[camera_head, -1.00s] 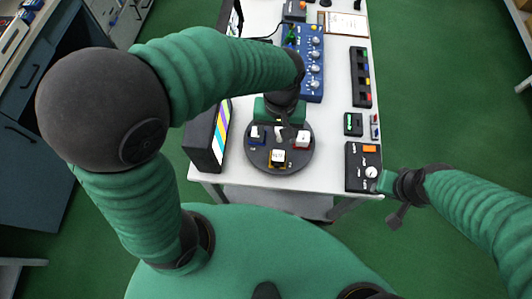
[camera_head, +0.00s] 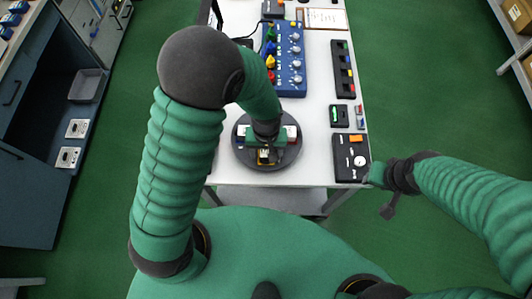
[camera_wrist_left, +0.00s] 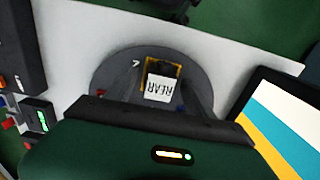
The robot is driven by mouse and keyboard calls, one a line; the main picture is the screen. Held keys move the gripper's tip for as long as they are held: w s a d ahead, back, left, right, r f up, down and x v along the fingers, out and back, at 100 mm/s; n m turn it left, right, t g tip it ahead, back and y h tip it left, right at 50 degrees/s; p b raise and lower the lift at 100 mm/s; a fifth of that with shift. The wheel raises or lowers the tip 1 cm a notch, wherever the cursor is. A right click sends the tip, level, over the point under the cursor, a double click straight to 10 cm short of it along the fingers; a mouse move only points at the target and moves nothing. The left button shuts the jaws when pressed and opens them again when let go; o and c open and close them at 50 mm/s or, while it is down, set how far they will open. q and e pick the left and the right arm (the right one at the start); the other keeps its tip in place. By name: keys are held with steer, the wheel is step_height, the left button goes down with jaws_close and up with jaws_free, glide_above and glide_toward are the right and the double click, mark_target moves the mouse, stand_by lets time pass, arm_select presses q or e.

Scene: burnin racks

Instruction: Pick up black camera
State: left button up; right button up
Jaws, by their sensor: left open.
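A round dark turntable (camera_head: 241,150) stands at the near end of the white table, with small colour-based blocks on it. The one at its near side, a black block with a white top on a yellow base (camera_head: 266,158), looks like the black camera; I cannot be sure. In the left wrist view this block (camera_wrist_left: 160,88) reads "REAR" and lies between the fingers. My left gripper (camera_head: 266,146) is open above the turntable and hides part of the blocks. The left wrist view also shows the gripper (camera_wrist_left: 165,82). My right gripper (camera_head: 374,175) is beside the table's right edge; its jaws are unclear.
A black control box (camera_head: 350,160) sits at the near right corner, close to my right gripper. A blue panel with knobs (camera_head: 288,75) and a black strip (camera_head: 343,70) lie further back. A striped screen (camera_wrist_left: 285,125) stands beside the turntable.

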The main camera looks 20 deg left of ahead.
arm_select(q)
steer(key=shift+d+r, duration=0.1)
steer(key=shift+d, duration=0.15)
steer(key=c, duration=0.6)
steer(key=shift+s+a, duration=0.1)
steer(key=shift+a, duration=0.25)
jaws_close()
steer(key=shift+d+r, duration=0.1)
steer(key=shift+d, duration=0.05)
